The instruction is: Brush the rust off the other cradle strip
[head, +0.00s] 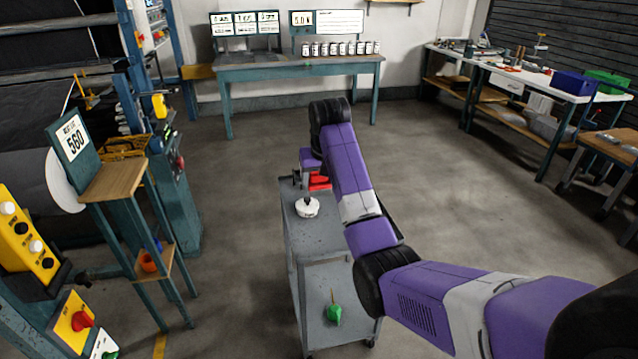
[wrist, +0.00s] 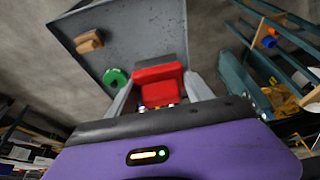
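My gripper (wrist: 160,80) is over the grey cart (wrist: 125,30), its two grey fingers apart on either side of a red block-like thing (wrist: 158,92). The fingertips look close to its sides, but I cannot tell whether they touch it. The red thing also shows in the head view (head: 320,181), partly behind my purple arm. No bristles show on it, so I cannot tell whether it is the brush. The cradle strips cannot be made out; the large dark roll (head: 28,190) is at the left, partly hidden by a stand.
A green ring (wrist: 117,78) and a brown block (wrist: 89,42) are on the cart. A green thing (head: 334,313) is on its lower shelf. A stand (head: 115,181) is left; open floor lies right.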

